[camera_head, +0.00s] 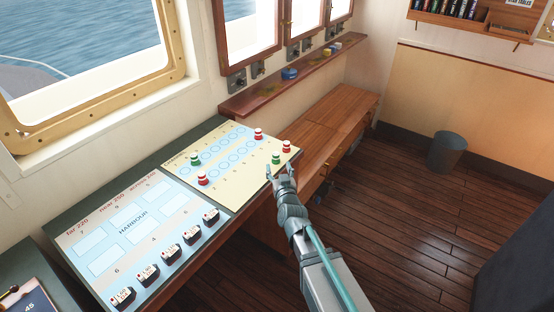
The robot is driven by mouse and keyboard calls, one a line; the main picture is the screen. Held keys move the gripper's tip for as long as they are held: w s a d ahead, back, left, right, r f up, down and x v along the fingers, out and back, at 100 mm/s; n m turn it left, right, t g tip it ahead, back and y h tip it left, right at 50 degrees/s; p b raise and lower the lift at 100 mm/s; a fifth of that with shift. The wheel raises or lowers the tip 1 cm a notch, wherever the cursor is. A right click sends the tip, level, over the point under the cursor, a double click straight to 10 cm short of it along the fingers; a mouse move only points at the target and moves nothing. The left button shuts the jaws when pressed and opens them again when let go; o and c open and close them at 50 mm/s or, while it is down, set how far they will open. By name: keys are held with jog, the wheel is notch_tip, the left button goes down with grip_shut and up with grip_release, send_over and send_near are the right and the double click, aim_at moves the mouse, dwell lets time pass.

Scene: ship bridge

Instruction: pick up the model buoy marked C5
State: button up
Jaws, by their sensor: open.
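Several small model buoys stand on the pale chart board (216,168). A green and white buoy (276,157) and a red and white buoy (286,146) stand close together near its right edge. Another red and white buoy (258,134) is behind them. A green buoy (194,159) and a red buoy (202,178) stand at the left side. Their markings are too small to read, so I cannot tell which is C5. My gripper (276,170) is open, with its fingertips just in front of the right-hand green buoy. I cannot tell whether they touch.
A harbour board (135,223) with several black-and-white model ships along its near edge adjoins at left. A wooden ledge (262,90) with small items runs under the windows. A wooden bench (325,125) extends behind. A grey bin (447,150) stands on the open floor at right.

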aim_at(277, 157)
jog(key=x, duration=0.3)
jog(key=shift+w+a+p, duration=0.1)
jog(key=shift+w+p, duration=0.3)
jog(key=shift+d+f+p+x, duration=0.15)
jog(key=shift+p+x, duration=0.5)
jog(key=shift+x, duration=0.7)
jog(key=shift+d+f+p+x, duration=0.1)
jog(key=shift+p+x, duration=0.55)
jog(key=shift+x, duration=0.7)
jog(key=shift+c, duration=0.3)
jog(key=c, duration=0.9)
